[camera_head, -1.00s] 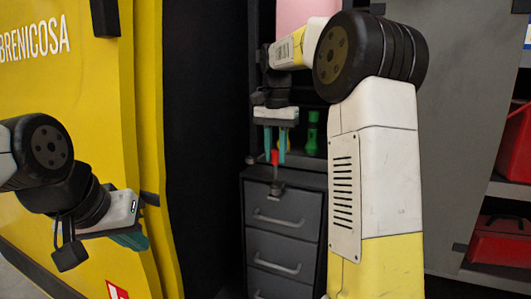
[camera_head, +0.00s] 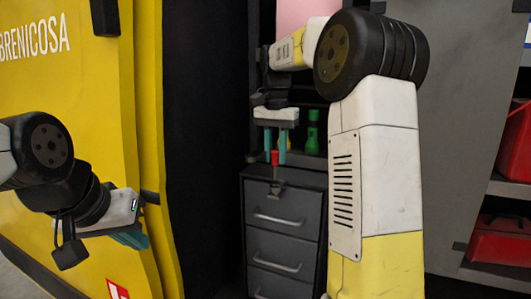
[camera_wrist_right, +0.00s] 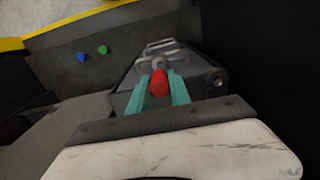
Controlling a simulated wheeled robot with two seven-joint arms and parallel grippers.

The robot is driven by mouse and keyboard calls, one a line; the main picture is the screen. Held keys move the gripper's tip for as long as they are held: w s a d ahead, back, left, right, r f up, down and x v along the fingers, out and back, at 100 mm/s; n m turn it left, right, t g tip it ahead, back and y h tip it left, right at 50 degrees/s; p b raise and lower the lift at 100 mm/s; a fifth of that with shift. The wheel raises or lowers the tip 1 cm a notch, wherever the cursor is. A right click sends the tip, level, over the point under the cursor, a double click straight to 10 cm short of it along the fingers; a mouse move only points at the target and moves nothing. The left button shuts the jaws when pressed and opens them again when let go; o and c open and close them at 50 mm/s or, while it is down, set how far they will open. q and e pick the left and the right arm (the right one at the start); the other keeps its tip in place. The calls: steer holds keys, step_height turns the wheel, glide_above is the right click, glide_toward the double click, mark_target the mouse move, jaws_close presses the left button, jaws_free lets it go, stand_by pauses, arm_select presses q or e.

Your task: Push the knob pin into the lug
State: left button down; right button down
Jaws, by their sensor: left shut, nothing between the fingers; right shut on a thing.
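The red knob pin (camera_head: 275,157) shows at the fingertips of my right gripper (camera_head: 275,152), just above the front of the grey drawer cabinet. In the right wrist view the red knob (camera_wrist_right: 159,83) sits between the teal fingers, which are shut on it. A small grey metal lug (camera_head: 277,188) shows just below the knob at the cabinet's top front edge. My left gripper (camera_head: 132,238) is shut and empty, far left in front of the yellow panel.
The drawer cabinet (camera_head: 284,243) has several handled drawers. A green bottle-shaped object (camera_head: 312,134) stands behind the right gripper. Red cases (camera_head: 502,246) sit on shelves at the right. A blue button (camera_wrist_right: 82,57) and a green button (camera_wrist_right: 103,50) show in the wrist view.

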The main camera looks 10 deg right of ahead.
mark_target(275, 175)
steer(key=shift+f, duration=3.25)
steer(key=c, duration=1.1)
jaws_free()
